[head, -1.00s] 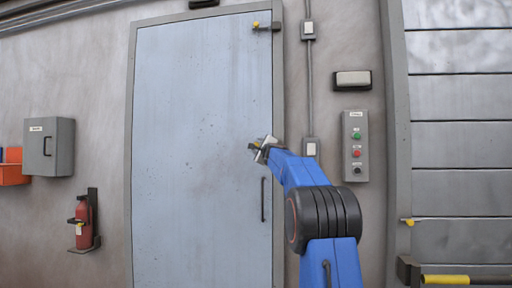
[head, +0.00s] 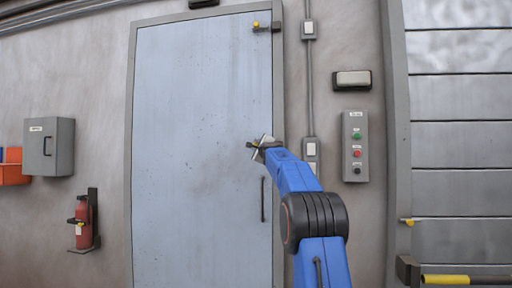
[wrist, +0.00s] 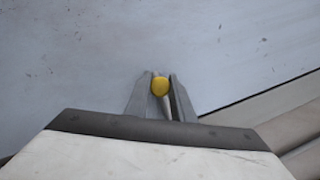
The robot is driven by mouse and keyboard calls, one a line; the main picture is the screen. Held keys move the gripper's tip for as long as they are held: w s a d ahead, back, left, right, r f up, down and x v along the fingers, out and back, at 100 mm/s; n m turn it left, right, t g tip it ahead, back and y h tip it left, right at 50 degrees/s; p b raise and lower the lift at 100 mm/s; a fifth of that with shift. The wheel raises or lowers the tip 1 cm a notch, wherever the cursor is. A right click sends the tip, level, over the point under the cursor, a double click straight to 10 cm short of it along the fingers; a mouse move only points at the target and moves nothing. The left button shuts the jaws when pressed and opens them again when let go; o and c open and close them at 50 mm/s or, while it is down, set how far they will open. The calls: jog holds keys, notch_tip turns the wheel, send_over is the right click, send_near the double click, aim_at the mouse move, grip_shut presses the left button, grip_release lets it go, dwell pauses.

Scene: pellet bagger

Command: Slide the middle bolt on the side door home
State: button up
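The side door (head: 200,150) is a pale blue-grey panel in a grey frame. The middle bolt's yellow knob (wrist: 159,87) sits between the tips of my gripper (wrist: 160,84) in the wrist view. The grey fingers are close together and appear to press the knob from both sides. In the head view my gripper (head: 260,146) is at the door's right edge, at mid height. The middle bolt's bar is mostly hidden by the gripper. The upper bolt (head: 265,27), with a yellow knob, is at the door's top right.
A dark vertical door handle (head: 263,199) is below my gripper. To the right are a switch box (head: 311,149) on a conduit, a button panel (head: 355,146) and a shutter (head: 460,140). A fire extinguisher (head: 83,222) and grey box (head: 48,146) are at left.

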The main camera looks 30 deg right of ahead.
grip_shut()
jog(key=s+d, duration=0.3)
jog(key=shift+s+d, duration=0.2)
jog(key=o, duration=0.9)
grip_release()
jog(key=shift+d, duration=0.15)
jog(key=shift+s, duration=0.1)
jog(key=v, duration=1.7)
jog(key=shift+s+f, duration=0.1)
jog(key=shift+s, duration=0.1)
